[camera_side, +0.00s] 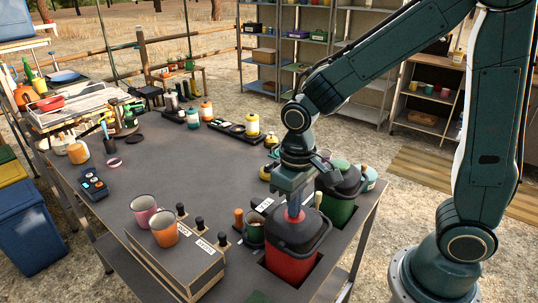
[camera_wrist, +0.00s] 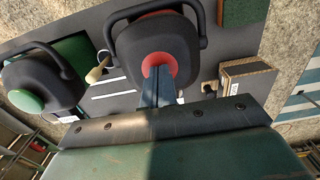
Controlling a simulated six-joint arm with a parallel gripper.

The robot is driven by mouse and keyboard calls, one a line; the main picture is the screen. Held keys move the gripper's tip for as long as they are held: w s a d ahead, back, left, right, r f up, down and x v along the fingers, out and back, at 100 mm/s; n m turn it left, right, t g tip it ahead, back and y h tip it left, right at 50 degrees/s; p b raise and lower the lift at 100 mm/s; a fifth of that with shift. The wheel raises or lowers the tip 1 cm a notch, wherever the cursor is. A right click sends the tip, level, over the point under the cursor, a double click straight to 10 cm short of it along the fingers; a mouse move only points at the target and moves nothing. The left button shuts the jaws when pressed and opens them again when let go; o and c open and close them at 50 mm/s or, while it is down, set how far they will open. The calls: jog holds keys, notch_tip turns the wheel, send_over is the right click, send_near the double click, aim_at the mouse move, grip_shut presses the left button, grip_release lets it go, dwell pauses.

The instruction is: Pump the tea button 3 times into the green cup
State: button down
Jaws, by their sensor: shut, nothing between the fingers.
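My gripper (camera_side: 294,208) is shut and points straight down over the red pump pot (camera_side: 291,262), which has a black lid. In the wrist view its fingertips (camera_wrist: 158,78) are at the red button (camera_wrist: 160,64) on that lid and seem to touch it. Behind it stands a green pump pot (camera_side: 338,210); its green button (camera_wrist: 24,102) shows in the wrist view. A small greenish cup (camera_side: 254,232) seems to stand just left of the red pot, with dark contents. Label wording is too small to read, so I cannot tell which pot is tea.
A blue-black device (camera_side: 93,184) lies left. The middle of the dark table (camera_side: 180,165) is mostly clear.

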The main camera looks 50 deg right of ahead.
jog(key=shift+r, duration=1.6)
jog(key=shift+r, duration=2.05)
jog(key=s+d+r+t, duration=0.2)
jog(key=s+d+r, duration=0.1)
jog(key=s, duration=0.3)
jog(key=s+d+r+t, duration=0.3)
jog(key=s+r, duration=0.1)
jog(key=s, duration=0.1)
jog(key=shift+s+t, duration=0.3)
jog(key=shift+s, duration=0.05)
